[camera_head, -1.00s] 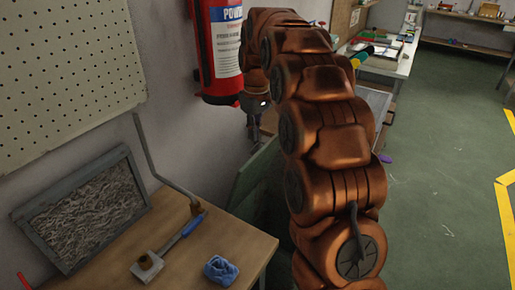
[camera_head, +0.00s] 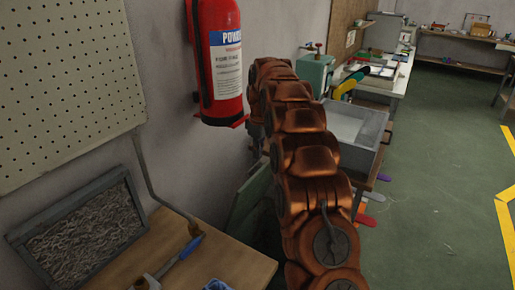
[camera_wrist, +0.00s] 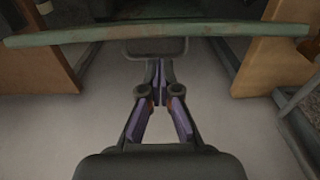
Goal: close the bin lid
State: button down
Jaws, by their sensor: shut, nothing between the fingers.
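The bin lid is likely the dull green panel (camera_head: 248,205) standing raised and tilted beside the wooden bench in the head view; my arm hides part of it. In the wrist view, a long greenish edge (camera_wrist: 220,30), probably the lid's rim, runs across the top of the picture. My gripper (camera_wrist: 158,64) is shut and empty, its fingertips just below that edge in the picture. I cannot tell whether they touch it. In the head view my gripper is hidden behind my arm. The bin's body is not clearly visible.
A red fire extinguisher (camera_head: 218,65) hangs on the wall above the lid. The bench (camera_head: 225,258) holds a blue-handled tool (camera_head: 182,248) and a framed panel (camera_head: 80,235). A grey tray (camera_head: 358,130) stands beyond my arm.

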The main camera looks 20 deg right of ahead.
jog(key=shift+w+a+f+p, duration=0.1)
jog(key=shift+f+p, duration=0.3)
jog(key=shift+f, duration=1.35)
jog(key=shift+w+f+p, duration=0.1)
jog(key=shift+f+p, duration=0.25)
jog(key=shift+f, duration=1.35)
jog(key=shift+s+f, duration=0.1)
